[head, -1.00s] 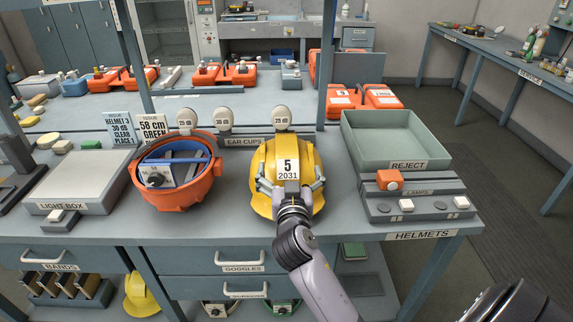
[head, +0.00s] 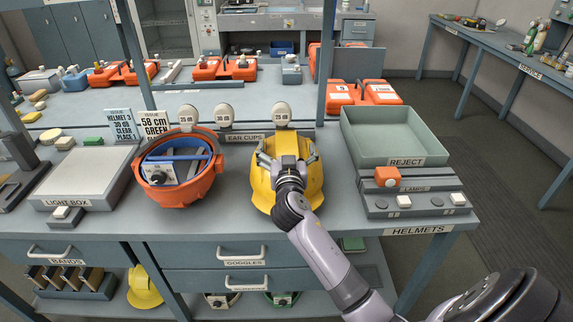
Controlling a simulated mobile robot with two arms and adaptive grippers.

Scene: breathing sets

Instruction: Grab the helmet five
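The yellow helmet (head: 262,194) sits on the bench front, right of an orange helmet. My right gripper (head: 287,152) is over its crown, with the fingers spread apart, one toward each side of the raised ridge. I cannot tell whether the fingers touch the shell. The gripper and wrist hide the helmet's middle and its number label. My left gripper is not in view.
An orange upturned helmet (head: 206,178) with a blue band and dial stands to the left. The green-grey REJECT tray (head: 380,158) and the LAMPS panel (head: 418,204) are to the right. Ear cups (head: 281,112) stand behind. The light box (head: 72,183) is at left.

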